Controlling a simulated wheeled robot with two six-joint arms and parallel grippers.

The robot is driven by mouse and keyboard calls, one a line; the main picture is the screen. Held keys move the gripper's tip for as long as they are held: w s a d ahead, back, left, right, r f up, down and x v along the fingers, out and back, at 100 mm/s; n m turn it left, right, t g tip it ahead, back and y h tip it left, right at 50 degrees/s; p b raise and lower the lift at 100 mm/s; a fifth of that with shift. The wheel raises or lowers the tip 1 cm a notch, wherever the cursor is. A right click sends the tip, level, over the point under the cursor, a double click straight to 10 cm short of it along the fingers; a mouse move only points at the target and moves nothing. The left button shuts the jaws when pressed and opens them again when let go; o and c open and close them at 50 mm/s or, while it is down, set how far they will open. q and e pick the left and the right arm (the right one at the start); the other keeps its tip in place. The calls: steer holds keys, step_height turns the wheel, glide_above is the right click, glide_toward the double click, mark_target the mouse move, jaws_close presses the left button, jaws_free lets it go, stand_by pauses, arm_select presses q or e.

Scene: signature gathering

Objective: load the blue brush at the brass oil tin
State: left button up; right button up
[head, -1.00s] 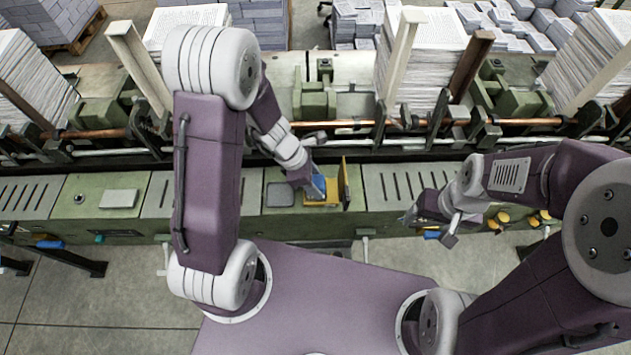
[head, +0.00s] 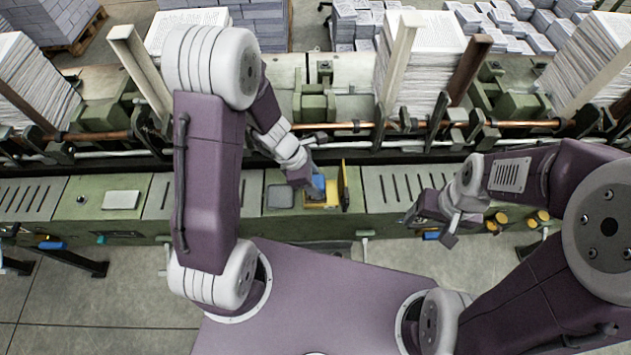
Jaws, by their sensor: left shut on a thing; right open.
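The brass oil tin (head: 332,199) shows as a yellow open box on the green machine ledge, with its lid (head: 343,184) standing upright at the right side. My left gripper (head: 313,185) is shut on the blue brush (head: 318,184) over the left part of the tin. The brush's lower end is too small and partly covered to tell whether it touches the inside of the tin. My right gripper (head: 427,228) is open and empty, right of the tin near the ledge's front edge.
A grey pad (head: 280,196) lies on the ledge left of the tin. Slotted plates (head: 405,185) flank this section. Tall paper stacks (head: 420,65) and posts stand behind the rail. Yellow knobs (head: 498,221) sit on the front at right.

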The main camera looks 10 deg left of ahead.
mark_target(323, 181)
arm_select(q)
step_height(323, 181, up, 6)
steer(key=p, duration=0.5)
steer(key=shift+f, duration=0.1)
stand_by(0.4)
